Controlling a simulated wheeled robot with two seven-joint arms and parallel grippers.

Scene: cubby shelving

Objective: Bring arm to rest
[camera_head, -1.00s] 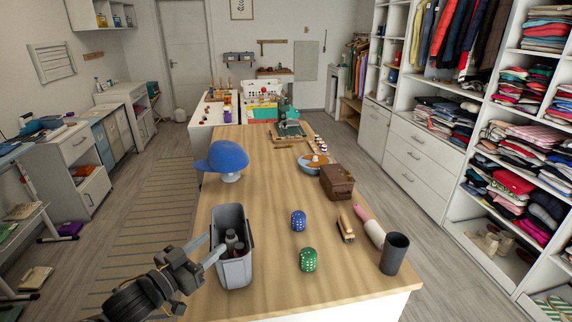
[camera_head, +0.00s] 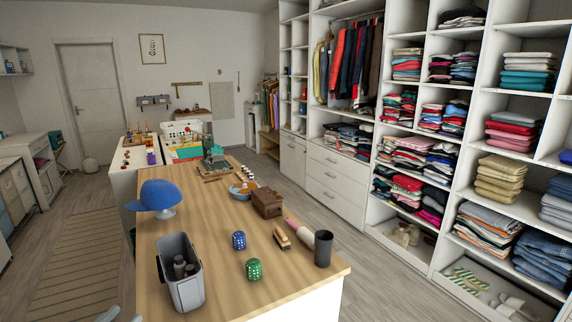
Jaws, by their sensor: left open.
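My left gripper (camera_head: 122,314) shows only as grey fingertips at the bottom left edge of the head view. Its fingers are apart and hold nothing that I can see. The rest of that arm is below the picture. The gripper is left of and below the grey bin (camera_head: 190,292), apart from it in the picture. The bin stands upright on the wooden table (camera_head: 215,230) with dark bottles (camera_head: 180,266) inside. My right gripper is not in view.
The table also bears a blue cap (camera_head: 160,194), a blue dotted ball (camera_head: 239,240), a green one (camera_head: 254,269), a brush (camera_head: 282,238), a dark cup (camera_head: 323,248) and a brown box (camera_head: 267,203). Shelving with folded clothes (camera_head: 498,178) lines the right. Floor (camera_head: 375,275) between is clear.

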